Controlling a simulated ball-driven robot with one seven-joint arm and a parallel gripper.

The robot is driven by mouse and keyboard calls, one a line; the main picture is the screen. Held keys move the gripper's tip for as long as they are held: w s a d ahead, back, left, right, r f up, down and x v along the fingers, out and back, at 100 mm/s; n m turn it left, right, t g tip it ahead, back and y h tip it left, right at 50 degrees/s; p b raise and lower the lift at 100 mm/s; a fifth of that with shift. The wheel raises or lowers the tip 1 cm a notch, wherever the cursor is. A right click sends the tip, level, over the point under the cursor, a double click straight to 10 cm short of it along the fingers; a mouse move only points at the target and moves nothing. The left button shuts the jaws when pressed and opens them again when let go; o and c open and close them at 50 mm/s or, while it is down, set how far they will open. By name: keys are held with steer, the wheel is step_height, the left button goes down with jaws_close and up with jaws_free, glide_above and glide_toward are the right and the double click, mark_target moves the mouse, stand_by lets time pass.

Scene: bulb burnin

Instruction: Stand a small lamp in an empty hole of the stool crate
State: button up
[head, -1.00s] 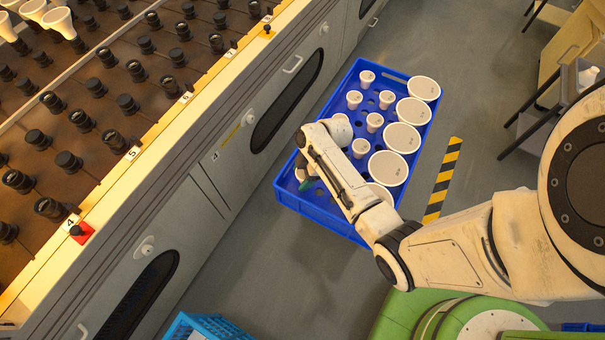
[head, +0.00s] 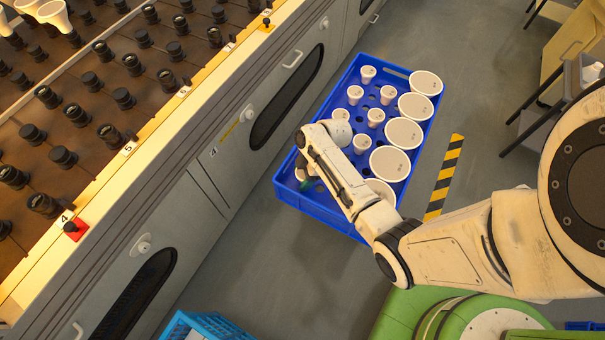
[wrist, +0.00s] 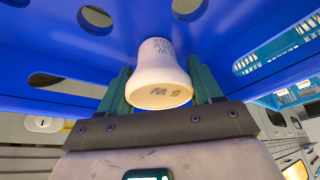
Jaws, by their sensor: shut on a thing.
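My gripper (wrist: 160,90) is shut on a small white lamp (wrist: 160,75) between its green fingers. I cannot tell whether that end is in a hole. In the head view my gripper is over the near left part of the crate (head: 335,226), mostly hidden by my wrist; one green finger shows. Several small lamps (head: 375,116) stand in the crate. The wrist view shows empty holes (wrist: 60,82) in its top.
Several large round lamps (head: 404,134) stand along the crate's right side. A grey cabinet bench with a rack of black sockets (head: 78,116) runs along the left. A light blue crate (head: 205,328) is at the bottom. Yellow-black floor tape (head: 443,180) lies right.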

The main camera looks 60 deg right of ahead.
steer(key=o, duration=1.1)
steer(key=shift+f, duration=0.1)
steer(key=shift+o, duration=0.2)
steer(key=p+v, duration=0.2)
steer(key=v, duration=0.8)
steer(key=shift+r, duration=0.4)
steer(key=shift+s+d, duration=0.1)
